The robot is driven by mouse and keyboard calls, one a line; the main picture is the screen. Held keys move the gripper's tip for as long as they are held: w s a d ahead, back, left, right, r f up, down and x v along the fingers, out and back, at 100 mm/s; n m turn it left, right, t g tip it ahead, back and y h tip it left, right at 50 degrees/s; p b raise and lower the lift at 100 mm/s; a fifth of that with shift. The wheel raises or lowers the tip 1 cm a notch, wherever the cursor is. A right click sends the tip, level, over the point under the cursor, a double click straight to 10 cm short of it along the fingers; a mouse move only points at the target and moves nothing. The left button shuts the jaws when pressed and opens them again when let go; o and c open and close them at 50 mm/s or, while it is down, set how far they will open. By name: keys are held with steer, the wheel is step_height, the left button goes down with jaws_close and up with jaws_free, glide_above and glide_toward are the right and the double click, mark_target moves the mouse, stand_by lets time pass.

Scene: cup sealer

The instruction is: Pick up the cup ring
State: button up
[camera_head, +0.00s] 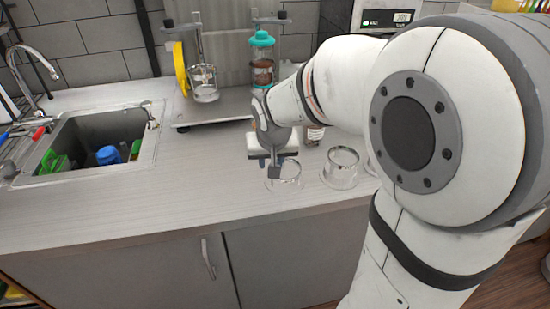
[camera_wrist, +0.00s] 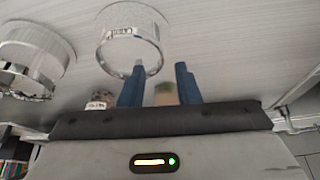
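A clear glass ring or cup (camera_head: 285,173) stands near the front edge of the counter; I cannot tell if it is the cup ring itself or a cup. My gripper (camera_head: 272,168) is over it and hides part of it. In the wrist view, the clear round piece (camera_wrist: 132,36) has a small printed label on its wall. My gripper's two blue fingers (camera_wrist: 160,68) are apart, with the near wall of the round piece at the left fingertip. I cannot tell whether they touch it.
A second clear glass with a metallic rim (camera_head: 341,167) stands just right; it also shows in the wrist view (camera_wrist: 35,55). My arm partly hides another glass. A grey tray (camera_head: 222,107) with glass stands is behind. A sink (camera_head: 95,140) is left. The left counter is clear.

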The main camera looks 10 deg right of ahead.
mark_target(285, 175)
steer(key=x, duration=0.6)
steer(key=shift+a+f+p, duration=0.1)
steer(key=shift+f+p, duration=0.1)
steer(key=shift+p, duration=0.2)
jaws_close()
